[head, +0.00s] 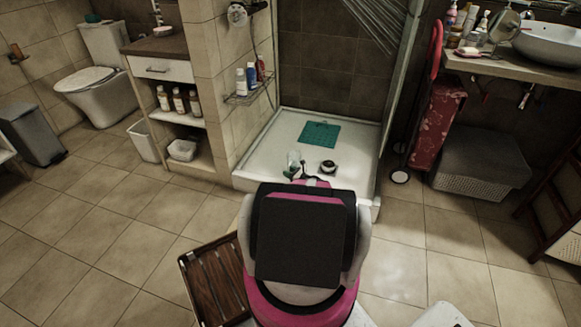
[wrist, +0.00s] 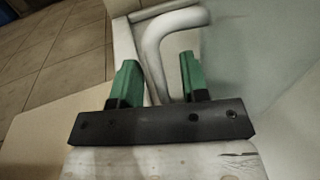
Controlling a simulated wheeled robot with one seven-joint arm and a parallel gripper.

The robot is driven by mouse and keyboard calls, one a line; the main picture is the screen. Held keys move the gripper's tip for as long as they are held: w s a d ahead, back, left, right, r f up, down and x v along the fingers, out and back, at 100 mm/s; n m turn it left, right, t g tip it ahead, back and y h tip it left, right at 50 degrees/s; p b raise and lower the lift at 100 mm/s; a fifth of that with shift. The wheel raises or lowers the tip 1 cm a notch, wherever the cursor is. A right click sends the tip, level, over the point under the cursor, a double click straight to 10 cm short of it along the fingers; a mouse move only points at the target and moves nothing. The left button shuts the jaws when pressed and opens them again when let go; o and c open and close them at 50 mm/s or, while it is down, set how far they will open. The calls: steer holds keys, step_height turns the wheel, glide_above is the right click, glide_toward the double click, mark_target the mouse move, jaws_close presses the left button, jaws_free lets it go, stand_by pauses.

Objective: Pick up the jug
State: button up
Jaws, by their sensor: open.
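The jug (head: 293,158) looks clear and pale in the head view. It stands on the shower tray, just beyond my body, and its lower part is partly hidden. In the wrist view a thick, bent pale handle (wrist: 158,62), apparently the jug's, comes down between my green fingers. A pale see-through surface fills the right side there, and I cannot tell if it is all jug. My gripper (wrist: 158,82) is open around the handle, with some gap to the right finger. In the head view my gripper (head: 290,173) is small and close beside the jug.
The white shower tray (head: 265,150) has a raised rim. A teal mat (head: 319,134) lies on it, and a dark round item (head: 328,167) is right of the jug. A wire shelf with bottles (head: 248,86) hangs at the left wall. A wooden slatted piece (head: 215,283) lies near my base.

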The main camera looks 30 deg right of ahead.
jaws_close()
